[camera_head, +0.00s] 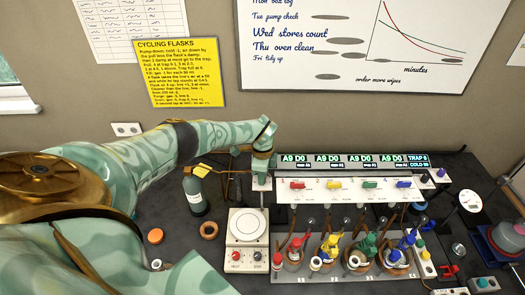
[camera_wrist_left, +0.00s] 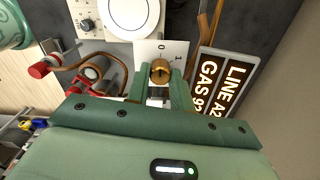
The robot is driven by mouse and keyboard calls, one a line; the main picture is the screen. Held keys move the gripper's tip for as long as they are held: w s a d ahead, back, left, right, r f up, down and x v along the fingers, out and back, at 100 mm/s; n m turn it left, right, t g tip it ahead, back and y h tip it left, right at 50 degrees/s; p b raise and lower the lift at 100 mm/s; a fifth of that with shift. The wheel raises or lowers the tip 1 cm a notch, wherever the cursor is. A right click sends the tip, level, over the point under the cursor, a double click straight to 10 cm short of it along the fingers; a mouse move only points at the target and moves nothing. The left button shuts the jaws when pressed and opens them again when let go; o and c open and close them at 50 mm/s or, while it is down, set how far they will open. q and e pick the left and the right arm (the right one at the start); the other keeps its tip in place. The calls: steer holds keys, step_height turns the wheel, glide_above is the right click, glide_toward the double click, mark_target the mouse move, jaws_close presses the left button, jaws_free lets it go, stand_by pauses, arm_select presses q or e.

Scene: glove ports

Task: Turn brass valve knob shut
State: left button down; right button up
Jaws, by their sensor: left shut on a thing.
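The brass valve knob (camera_wrist_left: 160,70) shows in the left wrist view, in front of a white plate (camera_wrist_left: 149,49) marked 0 and 1. A dark line crosses the knob's face; I cannot tell exactly which mark it points to. My left gripper (camera_wrist_left: 163,79) has its two green fingers on either side of the knob, shut on it. In the head view my left gripper (camera_head: 262,165) reaches down at the left end of the flask rack, and its fingers hide the knob there. My right gripper is not in view.
A white hotplate (camera_head: 247,226) stands just in front of the gripper. The rack (camera_head: 342,190) with colored valves and several flasks lies to the right. A dark bottle (camera_head: 195,195) stands to the left. A lit display (camera_head: 355,161) runs behind the rack.

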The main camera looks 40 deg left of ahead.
arm_select(q)
steer(key=shift+r, duration=0.15)
steer(key=c, duration=1.2)
jaws_free()
